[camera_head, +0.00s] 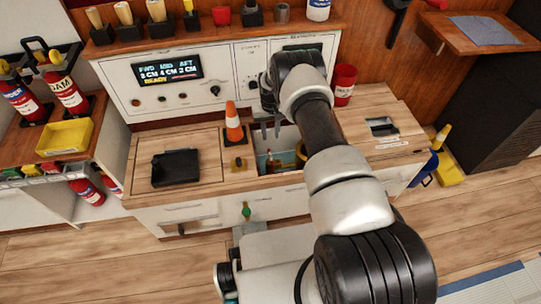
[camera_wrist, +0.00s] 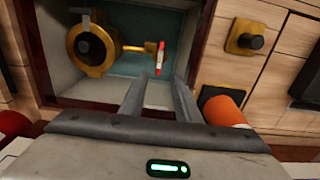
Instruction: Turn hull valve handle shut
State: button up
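The hull valve is a round brass-yellow body (camera_wrist: 88,48) inside an open recess in the wooden counter. A yellow stem runs from it to a red-and-white handle (camera_wrist: 160,58). In the head view, part of the yellow valve (camera_head: 300,153) shows in the recess (camera_head: 264,168), partly hidden by my arm. My gripper (camera_wrist: 158,88) is open, with its two fingers apart and nothing visible between them. The handle appears just beyond the fingertips, apart from them. In the head view my gripper (camera_head: 271,129) hangs over the back of the recess.
An orange cone (camera_head: 234,122) stands left of the recess, close beside my gripper in the wrist view (camera_wrist: 222,110). A black knob on a yellow base (camera_head: 237,164) is near it. A panel (camera_head: 167,70) rises behind.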

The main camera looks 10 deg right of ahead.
aim_at(270, 157)
notch_tip(270, 157, down, 14)
jog(key=b, duration=0.4)
jog(key=shift+f+b, duration=0.15)
jog(key=shift+b, duration=0.25)
grip_shut()
